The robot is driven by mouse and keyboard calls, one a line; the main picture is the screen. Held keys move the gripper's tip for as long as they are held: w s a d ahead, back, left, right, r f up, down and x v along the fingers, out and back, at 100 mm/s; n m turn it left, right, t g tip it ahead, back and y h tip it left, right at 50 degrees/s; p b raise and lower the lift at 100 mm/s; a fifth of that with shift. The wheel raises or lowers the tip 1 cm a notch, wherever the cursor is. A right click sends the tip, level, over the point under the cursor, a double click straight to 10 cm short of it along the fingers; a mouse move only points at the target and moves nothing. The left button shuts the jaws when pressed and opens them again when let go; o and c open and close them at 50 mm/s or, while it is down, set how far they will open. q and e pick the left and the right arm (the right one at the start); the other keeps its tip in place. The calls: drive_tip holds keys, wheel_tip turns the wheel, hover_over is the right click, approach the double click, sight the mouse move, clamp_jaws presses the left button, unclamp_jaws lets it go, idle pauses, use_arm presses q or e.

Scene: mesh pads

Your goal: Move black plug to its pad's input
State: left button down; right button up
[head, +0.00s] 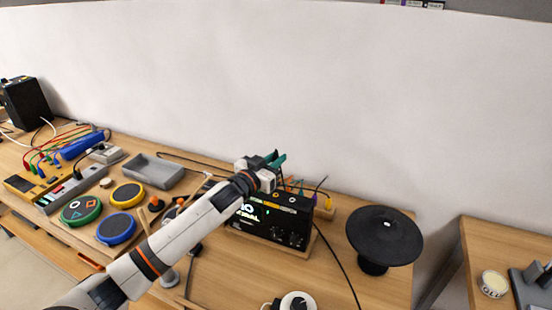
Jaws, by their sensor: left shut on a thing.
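My left gripper (277,159), with teal fingertips, is shut just above and behind the black drum module (270,228). A small dark piece shows at its fingers and appears to be the black plug, mostly hidden by the gripper. A round black pad (384,236) stands on a short stem to the right of the module. Green (81,209), yellow (128,194) and blue (116,228) round pads lie at the left. I cannot make out the pad's input. My right gripper is not in view.
A grey tray (154,171) and a yellow device with coloured leads (33,184) are at the left. A second table (510,244) stands at the right.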

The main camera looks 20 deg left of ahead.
use_arm(q)
drive_tip(key=b, duration=0.4)
hover_over(275, 197)
drive_tip(key=f, duration=0.5)
drive_tip(key=shift+w+a+f, duration=0.1)
drive_tip(key=shift+w+f, duration=0.2)
drive_tip(key=shift+w, duration=0.05)
drive_tip(key=shift+f, duration=0.1)
drive_tip(key=shift+p, duration=0.85)
idle(0.8)
drive_tip(key=shift+f+b, duration=0.9)
drive_tip(key=shift+f, duration=0.35)
drive_tip(key=shift+f, duration=0.35)
drive_tip(key=shift+f+b, duration=0.5)
drive_tip(key=shift+f, duration=0.05)
drive_tip(key=c, duration=1.3)
unclamp_jaws()
drive_tip(key=shift+r, duration=0.1)
drive_tip(key=shift+o, duration=0.2)
drive_tip(key=shift+s, duration=0.15)
